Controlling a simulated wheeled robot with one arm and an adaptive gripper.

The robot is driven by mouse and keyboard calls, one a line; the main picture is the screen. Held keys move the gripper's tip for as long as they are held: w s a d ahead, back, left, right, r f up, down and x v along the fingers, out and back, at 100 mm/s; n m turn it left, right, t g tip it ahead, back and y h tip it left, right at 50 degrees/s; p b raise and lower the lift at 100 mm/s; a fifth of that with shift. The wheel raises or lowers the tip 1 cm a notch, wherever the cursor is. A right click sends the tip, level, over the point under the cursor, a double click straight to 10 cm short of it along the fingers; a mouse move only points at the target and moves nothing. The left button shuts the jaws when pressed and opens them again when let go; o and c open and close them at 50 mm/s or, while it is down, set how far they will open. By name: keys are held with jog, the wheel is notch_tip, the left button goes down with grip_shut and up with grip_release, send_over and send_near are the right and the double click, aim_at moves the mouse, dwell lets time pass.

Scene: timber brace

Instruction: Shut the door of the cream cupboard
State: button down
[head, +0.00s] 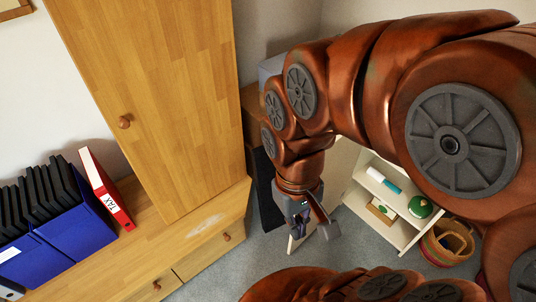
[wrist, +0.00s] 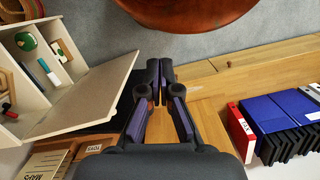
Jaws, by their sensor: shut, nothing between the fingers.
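The cream cupboard (head: 401,229) stands low at the right in the head view, with its front open and its shelves showing. It also shows at the left in the wrist view (wrist: 32,84). Its door (wrist: 85,101) stands wide open, swung out from the cupboard; in the head view the door (head: 342,160) is partly hidden behind my arm. My gripper (head: 326,232) is shut and empty, pointing down near the door's free edge. In the wrist view my fingertips (wrist: 160,64) are just right of that edge; I cannot tell whether they touch it.
A tall wooden wardrobe (head: 155,85) and a low wooden drawer unit (head: 203,262) fill the left. A red binder (head: 106,190) and blue file boxes (head: 77,236) stand on the unit. A woven basket (head: 447,242) stands beside the cupboard. Grey carpet (head: 215,285) is clear in front.

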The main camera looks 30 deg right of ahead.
jog(key=w+d+f+b, duration=0.25)
jog(key=w+d, duration=0.25)
jog(key=w, duration=0.6)
jog(key=w+d+f+n+h+b, duration=0.1)
jog(key=w+d+f+b, duration=0.15)
jog(key=w+d, duration=0.55)
jog(key=w+d+f+b, duration=0.2)
jog(key=w+d+f, duration=0.15)
jog(key=w, duration=0.95)
jog(key=w+d+f+n+b, duration=0.2)
jog(key=w+f+n, duration=0.1)
jog(key=w+f, duration=0.6)
jog(key=s+d+f+p, duration=0.2)
jog(key=s+f, duration=0.5)
jog(key=f, duration=0.3)
jog(key=shift+s+g, duration=0.2)
jog(key=shift+g, duration=0.2)
jog(key=shift+s+d, duration=0.15)
jog(key=shift+d, duration=0.05)
